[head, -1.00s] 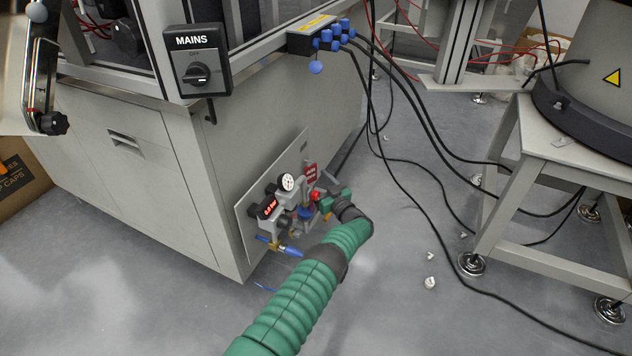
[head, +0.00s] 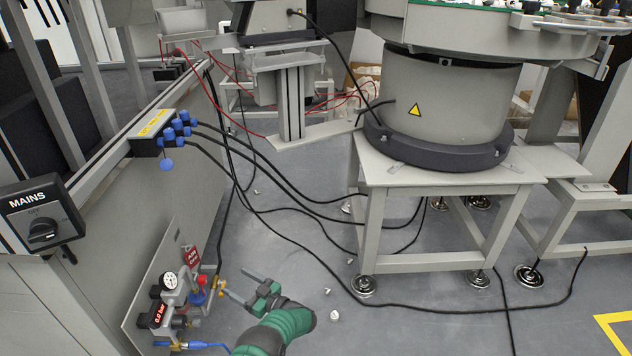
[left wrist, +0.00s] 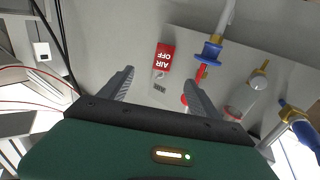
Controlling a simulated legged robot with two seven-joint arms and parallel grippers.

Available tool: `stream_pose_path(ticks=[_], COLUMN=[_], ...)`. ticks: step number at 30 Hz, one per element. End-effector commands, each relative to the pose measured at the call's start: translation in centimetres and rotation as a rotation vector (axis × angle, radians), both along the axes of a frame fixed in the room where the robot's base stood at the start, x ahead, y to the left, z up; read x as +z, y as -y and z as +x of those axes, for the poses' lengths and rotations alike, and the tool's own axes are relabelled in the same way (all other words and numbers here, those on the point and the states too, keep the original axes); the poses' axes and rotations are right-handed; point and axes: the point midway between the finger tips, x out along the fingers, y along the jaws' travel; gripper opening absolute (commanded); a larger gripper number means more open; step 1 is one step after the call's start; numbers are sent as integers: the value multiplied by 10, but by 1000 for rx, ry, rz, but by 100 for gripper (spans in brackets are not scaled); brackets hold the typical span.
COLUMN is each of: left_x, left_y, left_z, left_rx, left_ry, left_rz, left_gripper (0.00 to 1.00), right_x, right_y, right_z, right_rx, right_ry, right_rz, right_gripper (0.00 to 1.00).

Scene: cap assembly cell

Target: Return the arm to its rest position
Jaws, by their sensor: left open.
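My left gripper (head: 238,287) is at the end of the green ribbed arm, low in the head view. Its two grey fingers are apart and point left toward the air unit (head: 176,294) on the cabinet side. In the left wrist view, the spread fingers (left wrist: 160,82) show nothing held between them. The red AIR OFF tag (left wrist: 165,58) is beyond them, with a blue and red fitting (left wrist: 209,55) to its right. In the head view, the tag (head: 192,256) hangs above the fittings, and the gripper appears clear of them. My right gripper is not in view.
The cabinet with the MAINS switch (head: 42,221) is on the left. Black cables (head: 310,205) run from the blue connectors (head: 177,127) across the floor. A bowl feeder (head: 450,100) stands on a frame at right. Small white pieces (head: 334,315) lie on the floor.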

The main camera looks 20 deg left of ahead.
Motion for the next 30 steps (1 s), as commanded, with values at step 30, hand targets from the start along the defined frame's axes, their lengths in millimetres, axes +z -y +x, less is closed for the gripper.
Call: stream_pose_path(ticks=[30], left_x=[282], left_y=[228], left_z=[-286], left_rx=[-1097], left_ry=[-1160], left_rz=[-895], left_gripper=[72], right_x=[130], right_y=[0], right_z=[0], right_rx=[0], right_ry=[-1], right_rz=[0], right_gripper=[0])
